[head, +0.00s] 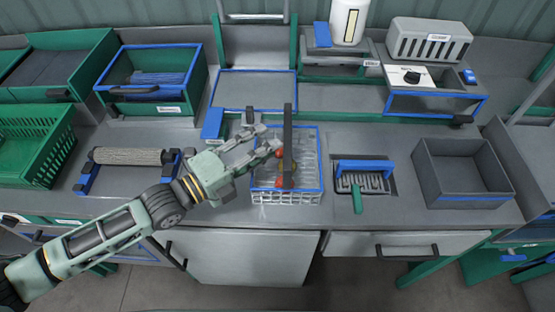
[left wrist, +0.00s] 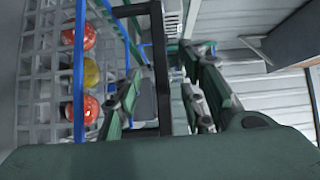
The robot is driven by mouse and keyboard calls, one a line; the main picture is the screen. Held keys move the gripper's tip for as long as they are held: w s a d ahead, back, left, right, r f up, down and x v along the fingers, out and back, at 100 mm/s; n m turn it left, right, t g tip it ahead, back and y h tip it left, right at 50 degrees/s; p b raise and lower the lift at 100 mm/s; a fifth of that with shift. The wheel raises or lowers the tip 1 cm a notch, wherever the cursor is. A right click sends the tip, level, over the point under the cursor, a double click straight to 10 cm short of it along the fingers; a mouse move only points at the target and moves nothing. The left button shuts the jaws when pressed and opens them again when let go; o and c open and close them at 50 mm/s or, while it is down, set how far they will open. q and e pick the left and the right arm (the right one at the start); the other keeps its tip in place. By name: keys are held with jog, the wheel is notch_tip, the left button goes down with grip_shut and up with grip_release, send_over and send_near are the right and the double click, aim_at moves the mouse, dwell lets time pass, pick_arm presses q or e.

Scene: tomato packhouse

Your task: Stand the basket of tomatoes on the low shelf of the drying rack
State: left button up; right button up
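The basket (head: 287,198) is a white wire grid with a blue rim, standing on the grey counter. Its dark handle (head: 288,125) arches over the top. Red and yellow tomatoes show inside, partly hidden by the handle. My left gripper (head: 269,138) is open and empty, its fingertips just left of the handle in the head view. In the left wrist view the handle (left wrist: 160,65) shows between the spread fingers (left wrist: 162,95), and the basket's grid side (left wrist: 35,90) fills the left. Whether the fingers touch the handle is unclear. My right gripper is out of view.
A brush in a blue-edged holder (head: 364,166) and an empty grey bin (head: 465,190) stand right of the basket. A roller (head: 128,156) lies to the left. A blue-rimmed green crate (head: 150,97) and a scale (head: 412,77) stand behind.

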aim_at(288, 133)
pick_arm(q)
jog(key=p+x, duration=0.2)
jog(key=x, duration=0.4)
jog(key=shift+d+r, duration=0.1)
jog(key=shift+d, duration=0.25)
jog(key=shift+w+d, duration=0.15)
jog(key=c, duration=0.7)
grip_shut()
